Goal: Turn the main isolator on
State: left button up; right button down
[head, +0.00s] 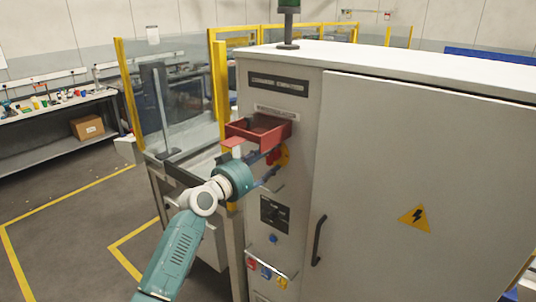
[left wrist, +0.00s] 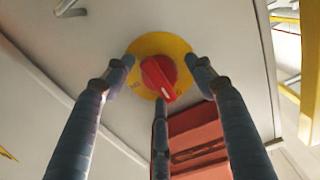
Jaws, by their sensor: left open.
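The main isolator is a red rotary knob (head: 273,157) on a yellow round plate (head: 285,154), on the narrow grey face of the cabinet. My right gripper is not in view.
A red open box (head: 240,131) juts from the cabinet just above the knob and close to my left gripper. A black door handle (head: 318,241) and small coloured padlocks (head: 266,272) are on the cabinet. A yellow-framed fence (head: 219,90) stands behind.

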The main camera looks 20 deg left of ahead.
pick_arm(q)
jog(key=c, duration=1.1)
jog(key=shift+c, duration=0.4)
jog(key=shift+f+m+b, duration=0.2)
jog(key=shift+m+b, duration=0.2)
jog(key=shift+b, duration=0.4)
jog(key=m+b, duration=0.4)
jog(key=b, duration=0.2)
jog(key=shift+m+b, duration=0.9)
jog(key=shift+m, duration=0.4)
jog(key=m, duration=0.2)
jog(key=shift+r+m, duration=0.15)
jog(key=shift+m, duration=0.15)
jog(key=m, duration=0.3)
jog(key=shift+r+m+p, duration=0.15)
jog(key=shift+m+p, duration=0.15)
jog(key=shift+p, duration=0.05)
jog(key=shift+m+p, duration=0.6)
jog(key=shift+m, duration=0.5)
jog(key=shift+m+p, duration=0.45)
jog(key=shift+m, duration=0.45)
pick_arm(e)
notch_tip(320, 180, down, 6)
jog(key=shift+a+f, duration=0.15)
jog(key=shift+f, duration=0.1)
